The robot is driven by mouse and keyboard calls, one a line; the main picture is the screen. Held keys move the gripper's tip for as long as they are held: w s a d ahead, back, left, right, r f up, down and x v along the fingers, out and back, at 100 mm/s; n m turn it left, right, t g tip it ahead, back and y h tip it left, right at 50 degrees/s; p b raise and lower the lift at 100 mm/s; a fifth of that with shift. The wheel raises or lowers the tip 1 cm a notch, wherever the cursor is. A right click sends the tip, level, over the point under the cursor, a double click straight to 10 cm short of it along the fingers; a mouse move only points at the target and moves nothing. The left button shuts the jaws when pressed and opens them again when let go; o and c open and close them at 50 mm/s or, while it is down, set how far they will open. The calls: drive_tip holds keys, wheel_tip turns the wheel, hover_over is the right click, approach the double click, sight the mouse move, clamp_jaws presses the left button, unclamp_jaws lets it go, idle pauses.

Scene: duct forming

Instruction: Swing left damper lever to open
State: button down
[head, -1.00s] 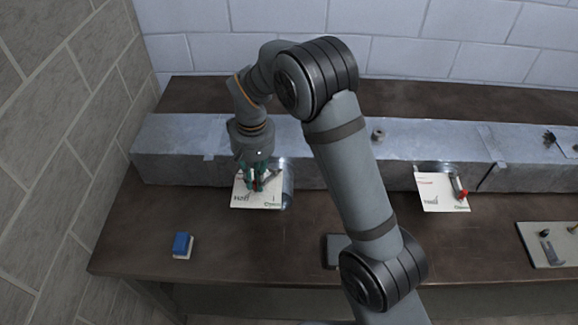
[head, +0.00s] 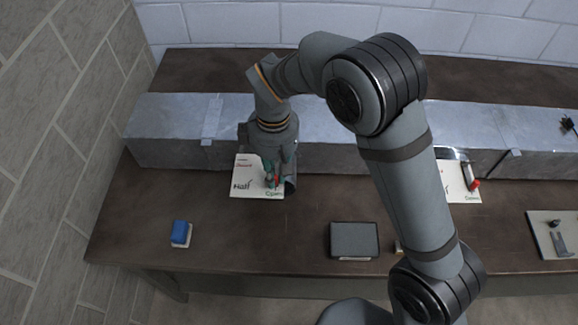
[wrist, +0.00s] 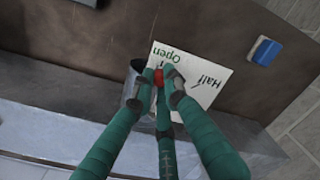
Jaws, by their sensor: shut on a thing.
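The left damper's white card (head: 243,190) lies at the front of the duct on the left, with a "Closed", a "Half" and an "Open" mark. My gripper (head: 272,182) is over the card's right part, shut on the red-tipped left damper lever (wrist: 159,77). In the wrist view my gripper (wrist: 160,84) has the red tip between its green fingers, close to the word "Open" on the card (wrist: 207,91). The fingers hide most of the lever, so its exact angle against the mark is hard to tell.
A grey metal duct (head: 170,130) runs along the brown bench (head: 130,215). A second card (head: 457,192) with a red-tipped lever (head: 473,181) is at right. A blue block (head: 181,233), a dark box (head: 354,239) and a tool tray (head: 541,232) lie in front.

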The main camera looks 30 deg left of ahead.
idle(0.6)
drive_tip(key=c, duration=1.7)
unclamp_jaws()
drive_tip(key=shift+d, duration=0.1)
drive_tip(key=shift+c, duration=0.2)
wheel_tip(320, 180, up, 12)
drive_tip(key=shift+w, duration=0.25)
drive_tip(key=f, duration=1.2)
drive_tip(key=shift+s, duration=0.2)
drive_tip(key=shift+w, duration=0.1)
drive_tip(key=shift+s, duration=0.2)
